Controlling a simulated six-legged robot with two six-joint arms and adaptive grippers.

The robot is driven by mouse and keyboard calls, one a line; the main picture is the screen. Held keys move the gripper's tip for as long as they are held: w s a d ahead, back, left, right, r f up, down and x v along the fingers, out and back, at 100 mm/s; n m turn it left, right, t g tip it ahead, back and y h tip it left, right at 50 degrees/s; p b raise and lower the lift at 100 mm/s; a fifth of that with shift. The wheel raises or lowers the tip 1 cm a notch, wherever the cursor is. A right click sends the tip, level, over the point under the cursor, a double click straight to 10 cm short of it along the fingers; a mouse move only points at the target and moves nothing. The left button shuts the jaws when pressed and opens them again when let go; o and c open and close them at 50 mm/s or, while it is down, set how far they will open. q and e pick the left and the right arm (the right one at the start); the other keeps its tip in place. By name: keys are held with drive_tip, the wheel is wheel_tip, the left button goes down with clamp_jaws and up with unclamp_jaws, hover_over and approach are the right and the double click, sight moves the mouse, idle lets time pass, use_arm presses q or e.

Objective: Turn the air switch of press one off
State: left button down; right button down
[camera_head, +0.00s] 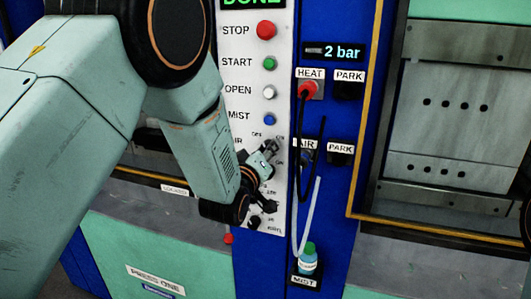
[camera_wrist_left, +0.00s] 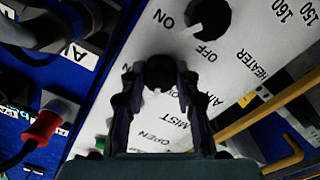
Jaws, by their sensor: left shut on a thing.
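The air switch (camera_wrist_left: 158,76) is a black knob on the white control panel of press one. In the left wrist view it sits between the fingertips of my left gripper (camera_wrist_left: 158,80), which is shut on it. The AIR lettering shows beside it, partly behind a finger. In the head view my left gripper (camera_head: 271,148) is at the lower part of the panel (camera_head: 255,85), and my arm and wrist hide most of the switch. My right gripper is not in view.
A heater knob (camera_wrist_left: 210,16) with ON and OFF marks is close beside the air switch. Red STOP (camera_head: 266,30), green START (camera_head: 269,63), white OPEN and blue MIST buttons are above. Hoses, a red HEAT plug (camera_head: 309,90) and a bottle (camera_head: 307,259) are to the right.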

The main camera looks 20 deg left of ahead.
use_arm(q)
drive_tip(key=shift+n, duration=1)
drive_tip(key=c, duration=1)
unclamp_jaws()
drive_tip(key=shift+s, duration=0.1)
drive_tip(key=s, duration=1.2)
drive_tip(key=shift+a, duration=0.2)
drive_tip(key=shift+w, duration=0.1)
